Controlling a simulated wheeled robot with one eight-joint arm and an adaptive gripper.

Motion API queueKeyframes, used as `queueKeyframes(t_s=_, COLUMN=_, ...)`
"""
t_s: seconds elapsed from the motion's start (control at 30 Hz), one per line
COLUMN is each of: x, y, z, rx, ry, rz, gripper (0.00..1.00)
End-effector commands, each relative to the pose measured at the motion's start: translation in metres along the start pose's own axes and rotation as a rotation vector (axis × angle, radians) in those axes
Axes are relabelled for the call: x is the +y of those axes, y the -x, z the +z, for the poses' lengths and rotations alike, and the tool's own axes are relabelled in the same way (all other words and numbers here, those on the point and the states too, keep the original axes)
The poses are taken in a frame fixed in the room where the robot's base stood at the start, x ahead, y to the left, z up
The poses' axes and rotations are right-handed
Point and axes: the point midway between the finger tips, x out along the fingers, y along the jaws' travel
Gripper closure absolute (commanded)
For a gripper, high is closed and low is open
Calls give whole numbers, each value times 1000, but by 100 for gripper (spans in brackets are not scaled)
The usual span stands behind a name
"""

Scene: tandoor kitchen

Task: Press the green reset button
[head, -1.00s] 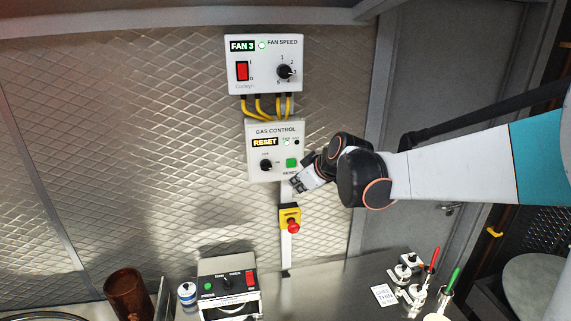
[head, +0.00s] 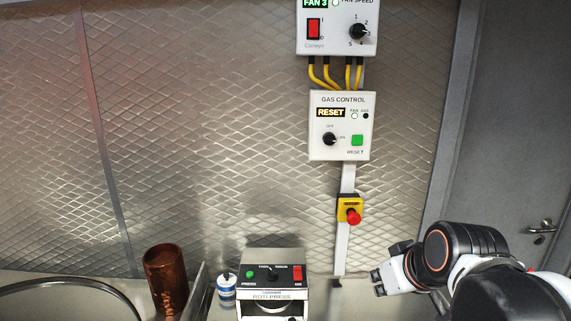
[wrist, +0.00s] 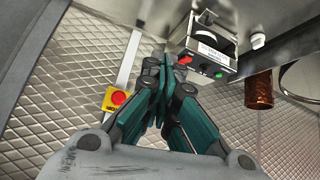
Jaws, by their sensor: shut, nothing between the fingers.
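The green reset button (head: 357,140) is on the lower right of the white gas control panel (head: 320,149) on the wall. The panel's display reads RESET, and the button is fully visible in the head view. My gripper (head: 379,284) is well below the panel and a little to its right, lower than the red emergency stop, and apart from the button. In the wrist view, my gripper (wrist: 152,68) has its fingers together with nothing between them. The gas control panel and its reset button are not visible in the wrist view.
A red emergency stop (head: 352,216) on a yellow box hangs below the panel. The fan speed panel (head: 337,45) is above, joined by yellow cables. The roti press (head: 272,296), with its own green button, stands below left, beside a copper cup (head: 166,278).

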Motion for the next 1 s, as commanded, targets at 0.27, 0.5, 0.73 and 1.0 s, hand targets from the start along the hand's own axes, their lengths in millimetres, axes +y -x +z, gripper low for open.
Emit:
queueKeyframes(t_s=0.27, x=-15, y=-37, z=119, rx=-40, ry=-131, rz=52, gripper=100)
queueKeyframes(t_s=0.5, x=-18, y=-50, z=167, rx=-56, ry=-197, rz=82, gripper=100)
queueKeyframes(t_s=0.73, x=-18, y=-49, z=170, rx=-58, ry=-208, rz=87, gripper=100)
queueKeyframes(t_s=1.0, x=-22, y=-47, z=158, rx=-36, ry=-225, rz=65, gripper=100)
